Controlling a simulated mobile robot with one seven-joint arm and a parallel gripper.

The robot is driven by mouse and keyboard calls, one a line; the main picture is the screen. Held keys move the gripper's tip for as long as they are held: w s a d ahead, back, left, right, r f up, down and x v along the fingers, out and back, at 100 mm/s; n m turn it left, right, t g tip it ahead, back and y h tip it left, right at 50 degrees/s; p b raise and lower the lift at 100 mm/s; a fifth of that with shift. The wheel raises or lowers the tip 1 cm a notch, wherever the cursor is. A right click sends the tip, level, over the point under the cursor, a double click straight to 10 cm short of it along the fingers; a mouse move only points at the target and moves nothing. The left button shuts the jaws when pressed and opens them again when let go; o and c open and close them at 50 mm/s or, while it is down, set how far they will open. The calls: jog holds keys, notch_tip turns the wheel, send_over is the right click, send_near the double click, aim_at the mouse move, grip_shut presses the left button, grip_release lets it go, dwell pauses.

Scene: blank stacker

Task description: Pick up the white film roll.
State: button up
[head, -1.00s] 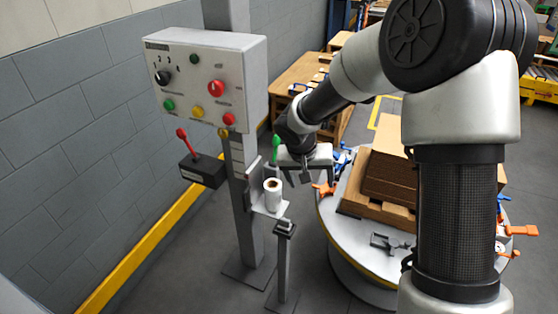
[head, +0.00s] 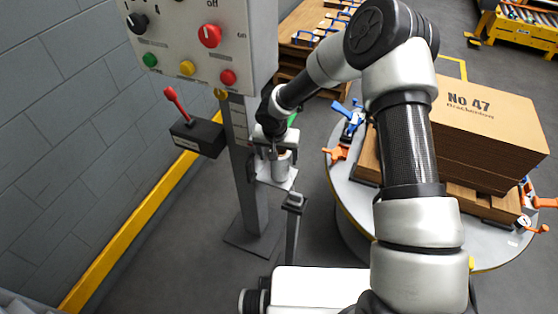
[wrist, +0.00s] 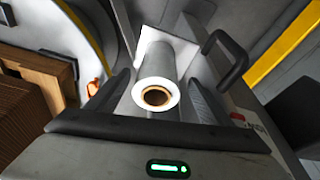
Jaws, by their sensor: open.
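The white film roll (head: 281,168) stands upright on a small pale shelf (head: 289,183) fixed to the grey post. In the wrist view the roll (wrist: 158,92) shows its round end with a brown core. My gripper (head: 275,153) is at the roll, and its body partly hides the roll's top in the head view. In the wrist view my gripper (wrist: 160,86) is open, with one dark finger on each side of the roll. A gap shows between the roll and each finger.
A control box (head: 201,45) with knobs and buttons hangs above left on the post. A black box with a red lever (head: 197,137) is left of the post. A thin stand (head: 293,204) is close in front. A turntable (head: 344,180) bears stacked cardboard at right.

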jog(key=x, duration=0.3)
jog(key=b+x, duration=0.1)
jog(key=x, duration=0.2)
jog(key=shift+w+d, duration=0.25)
jog(key=shift+c, duration=0.4)
jog(key=c, duration=1.4)
jog(key=shift+o, duration=0.2)
jog(key=shift+r, duration=0.1)
